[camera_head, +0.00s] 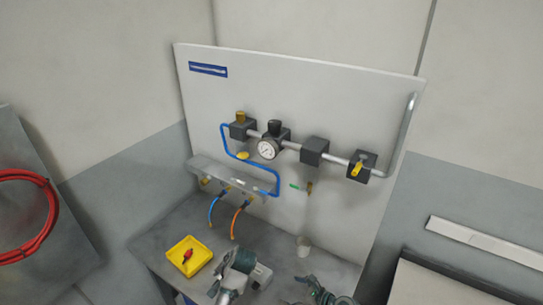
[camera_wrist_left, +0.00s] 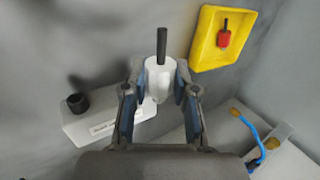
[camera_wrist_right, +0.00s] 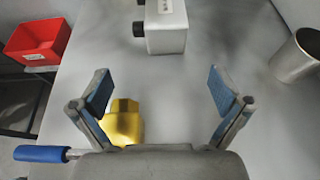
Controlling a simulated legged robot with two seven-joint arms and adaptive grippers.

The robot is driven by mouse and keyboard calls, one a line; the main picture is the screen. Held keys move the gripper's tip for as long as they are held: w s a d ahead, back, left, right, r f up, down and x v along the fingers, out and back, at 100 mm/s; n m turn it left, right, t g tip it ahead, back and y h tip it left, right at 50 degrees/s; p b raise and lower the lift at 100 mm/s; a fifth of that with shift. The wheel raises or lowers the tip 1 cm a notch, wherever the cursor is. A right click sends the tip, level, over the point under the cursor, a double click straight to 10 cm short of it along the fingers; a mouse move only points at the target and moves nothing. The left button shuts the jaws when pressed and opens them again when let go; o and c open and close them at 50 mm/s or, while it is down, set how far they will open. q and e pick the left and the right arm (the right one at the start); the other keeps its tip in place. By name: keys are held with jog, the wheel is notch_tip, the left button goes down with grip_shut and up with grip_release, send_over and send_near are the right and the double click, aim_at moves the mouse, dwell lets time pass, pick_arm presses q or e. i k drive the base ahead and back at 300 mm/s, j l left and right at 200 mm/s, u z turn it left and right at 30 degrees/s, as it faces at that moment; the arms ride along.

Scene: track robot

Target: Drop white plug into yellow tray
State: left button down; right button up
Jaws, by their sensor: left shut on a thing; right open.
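The white plug (camera_wrist_left: 160,76), with a dark pin (camera_wrist_left: 162,45), is held upright in the picture between the fingers of my left gripper (camera_wrist_left: 158,88). The yellow tray (camera_wrist_left: 206,48) is up and right of the plug in the left wrist view, apart from it. A red plug with a dark pin (camera_wrist_left: 224,38) lies in the tray. In the head view the tray (camera_head: 174,250) is on the bench, left of my left gripper (camera_head: 226,268). My right gripper (camera_wrist_right: 163,90) is open and empty, with a brass fitting (camera_wrist_right: 123,124) below and near its left finger.
A white box (camera_wrist_left: 100,122) with a black knob stands beside my left gripper. The right wrist view shows a grey box (camera_wrist_right: 166,26), a metal cup (camera_wrist_right: 297,57) and a red bin (camera_wrist_right: 38,40). A panel with a gauge (camera_head: 267,149) and hoses rises behind the bench.

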aim_at(174, 259)
jog(key=k+j, duration=0.8)
